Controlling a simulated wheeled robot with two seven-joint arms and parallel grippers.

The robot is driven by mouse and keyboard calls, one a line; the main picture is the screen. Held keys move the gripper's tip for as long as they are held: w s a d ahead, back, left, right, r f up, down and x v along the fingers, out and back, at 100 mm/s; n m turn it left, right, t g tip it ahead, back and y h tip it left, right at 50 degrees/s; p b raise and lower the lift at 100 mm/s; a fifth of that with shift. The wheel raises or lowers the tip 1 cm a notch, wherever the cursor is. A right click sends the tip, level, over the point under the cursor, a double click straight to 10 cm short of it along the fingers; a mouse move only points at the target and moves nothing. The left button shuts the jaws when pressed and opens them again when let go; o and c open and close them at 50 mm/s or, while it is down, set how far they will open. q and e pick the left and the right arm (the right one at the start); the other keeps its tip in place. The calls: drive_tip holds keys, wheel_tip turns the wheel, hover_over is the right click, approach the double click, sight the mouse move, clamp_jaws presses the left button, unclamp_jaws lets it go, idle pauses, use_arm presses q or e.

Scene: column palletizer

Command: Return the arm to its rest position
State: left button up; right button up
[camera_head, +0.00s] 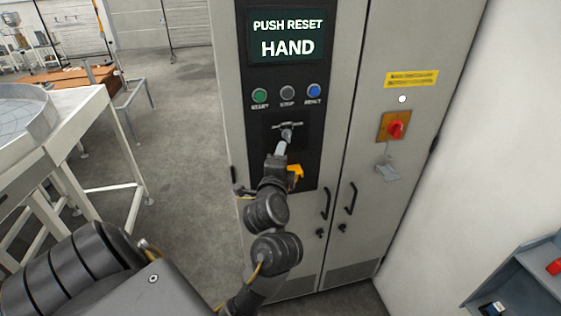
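My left arm comes in from the lower left and reaches up to the control cabinet (345,180). My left gripper (284,142) is at the dark panel, just below the row of buttons. Its narrow grey tip is at a small selector knob (287,130); whether they touch, and whether the fingers are open, is too small to tell. The screen (287,37) reads "PUSH RESET HAND". Below it sit a green button (260,95), a grey button (287,92) and a blue button (314,90). My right gripper is not in view.
A red rotary switch (396,130) on a yellow plate and black door handles (350,198) are on the cabinet. A white-framed table (90,115) stands at left. A blue-grey bin (525,280) is at lower right. Open floor (180,150) lies left of the cabinet.

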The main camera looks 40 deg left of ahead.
use_arm(q)
drive_tip(key=shift+s+d, duration=0.25)
drive_tip(key=shift+s, duration=0.15)
idle(0.3)
